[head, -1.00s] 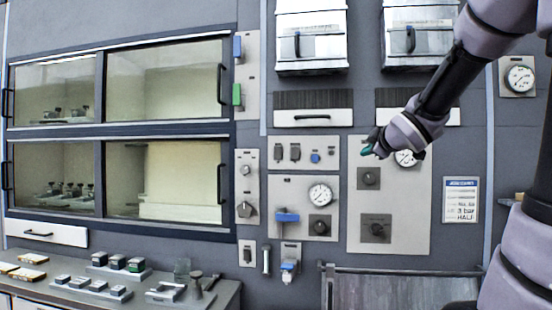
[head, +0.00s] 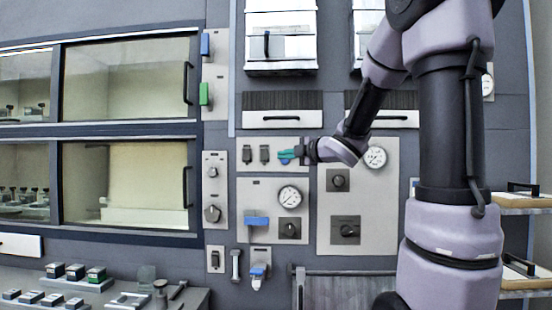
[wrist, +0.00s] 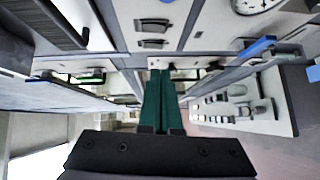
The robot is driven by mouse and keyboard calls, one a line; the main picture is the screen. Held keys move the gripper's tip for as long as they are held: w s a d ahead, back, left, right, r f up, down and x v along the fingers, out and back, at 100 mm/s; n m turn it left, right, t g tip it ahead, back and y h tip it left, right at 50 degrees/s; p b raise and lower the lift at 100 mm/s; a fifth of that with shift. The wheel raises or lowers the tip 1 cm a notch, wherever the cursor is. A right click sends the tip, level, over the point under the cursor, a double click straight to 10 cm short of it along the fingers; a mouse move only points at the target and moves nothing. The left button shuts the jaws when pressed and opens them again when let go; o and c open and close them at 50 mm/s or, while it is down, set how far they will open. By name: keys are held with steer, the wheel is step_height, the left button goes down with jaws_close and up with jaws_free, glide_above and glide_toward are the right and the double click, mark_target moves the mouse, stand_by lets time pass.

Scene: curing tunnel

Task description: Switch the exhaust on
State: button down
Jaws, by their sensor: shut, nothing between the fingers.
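No label marking the exhaust is readable.
Below are a gauge (head: 290,195), a blue handle (head: 256,222) and a dark rotary knob (head: 290,229). A panel (head: 325,247) with two more knobs is at right. A green slider (head: 205,94) and glazed cabinets are at left. A bench with small parts is lower left.

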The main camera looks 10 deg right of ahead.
glide_toward(262, 160)
steer(key=w+a, duration=0.1)
steer(key=a, duration=0.3)
steer(key=w, duration=0.2)
steer(key=shift+w+d+f, duration=0.1)
steer(key=shift+w+d, duration=0.15)
steer(key=shift+w, duration=0.15)
steer(key=shift+w+d, duration=0.2)
steer(key=shift+w, duration=0.55)
steer(key=shift+w+d+f, duration=0.1)
steer(key=shift+w+f, duration=0.1)
steer(key=shift+w, duration=0.1)
